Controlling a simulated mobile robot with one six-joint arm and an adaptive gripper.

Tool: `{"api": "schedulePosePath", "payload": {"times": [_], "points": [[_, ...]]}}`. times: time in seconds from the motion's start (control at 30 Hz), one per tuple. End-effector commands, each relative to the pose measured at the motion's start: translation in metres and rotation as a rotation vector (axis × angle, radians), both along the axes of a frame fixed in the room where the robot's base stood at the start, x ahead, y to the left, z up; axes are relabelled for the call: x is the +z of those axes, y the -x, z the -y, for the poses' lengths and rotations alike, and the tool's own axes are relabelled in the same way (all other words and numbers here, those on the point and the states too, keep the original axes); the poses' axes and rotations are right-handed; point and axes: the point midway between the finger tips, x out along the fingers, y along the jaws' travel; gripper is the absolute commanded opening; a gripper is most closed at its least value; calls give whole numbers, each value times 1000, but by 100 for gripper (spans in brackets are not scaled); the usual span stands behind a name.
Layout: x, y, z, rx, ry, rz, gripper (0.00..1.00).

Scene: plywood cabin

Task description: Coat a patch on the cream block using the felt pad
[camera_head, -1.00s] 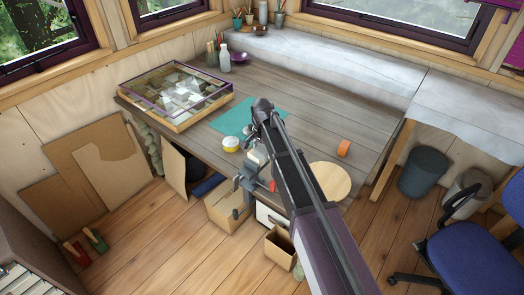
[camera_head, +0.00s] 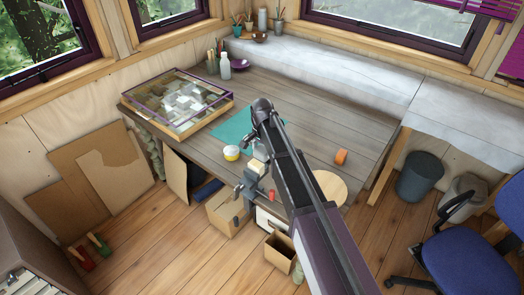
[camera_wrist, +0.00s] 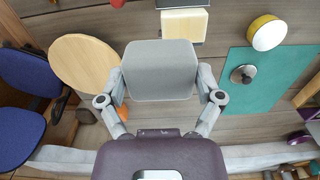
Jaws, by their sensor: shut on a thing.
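My gripper (camera_wrist: 160,85) is shut on a grey felt pad (camera_wrist: 160,68) with rounded corners, held between its two fingers in the wrist view. The cream block (camera_wrist: 185,27) is just beyond the pad's far edge there; the two look apart, though their height gap cannot be told. In the head view the cream block (camera_head: 258,167) sits near the table's front edge, by the grey vise (camera_head: 246,188). A yellow-and-white pot (camera_head: 231,153) stands left of the block.
A teal mat (camera_head: 231,128) lies behind the pot, with a small knobbed lid (camera_wrist: 243,73) on it. A round wooden board (camera_head: 330,186) and an orange roll (camera_head: 341,157) are to the right. A glazed case (camera_head: 178,101) stands at the left. The table's back right is clear.

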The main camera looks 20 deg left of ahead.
Motion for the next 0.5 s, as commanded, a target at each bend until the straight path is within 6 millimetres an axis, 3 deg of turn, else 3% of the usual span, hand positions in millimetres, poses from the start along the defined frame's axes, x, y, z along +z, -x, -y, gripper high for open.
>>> {"api": "schedulePosePath", "payload": {"times": [0.27,0.5], "points": [[0,0,0,0,0,0,46],[12,0,0,0,0,0,46]]}}
